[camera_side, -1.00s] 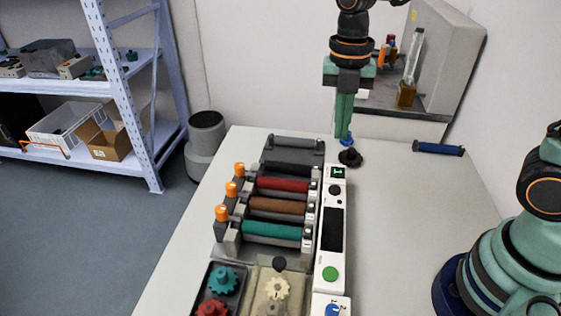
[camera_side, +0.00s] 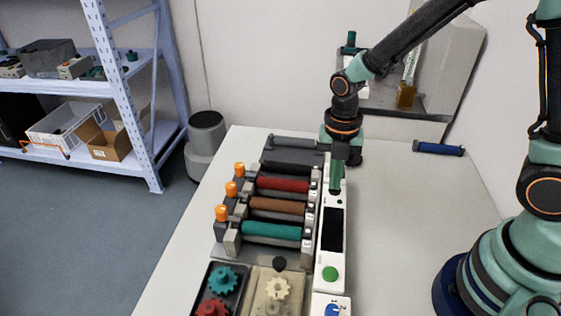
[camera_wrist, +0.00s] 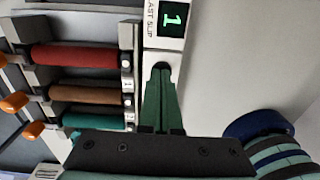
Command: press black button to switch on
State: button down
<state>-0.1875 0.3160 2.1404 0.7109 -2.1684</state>
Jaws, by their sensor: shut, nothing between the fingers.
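The white control panel (camera_side: 323,262) runs along the right side of the roller machine. It has a black screen (camera_side: 332,230) and a green button (camera_side: 330,274). My gripper (camera_side: 335,190) is shut and empty, pointing down at the panel's upper part, where the black button sits. In the wrist view its fingertips (camera_wrist: 162,72) are at the black button (camera_wrist: 161,66), which shows only as a dark edge around the tips. I cannot tell whether it is pressed in.
Red, brown and teal rollers (camera_side: 275,231) with orange knobs (camera_side: 221,212) lie left of the panel. Trays with gears (camera_side: 222,279) are at the front. A blue roller (camera_side: 438,148) lies at the back right. The table right of the panel is clear.

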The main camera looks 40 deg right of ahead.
jog(key=shift+s+f, duration=0.15)
jog(key=shift+f, duration=0.9)
notch_tip(320, 180, up, 15)
jog(key=w, duration=0.1)
jog(key=shift+a, duration=0.15)
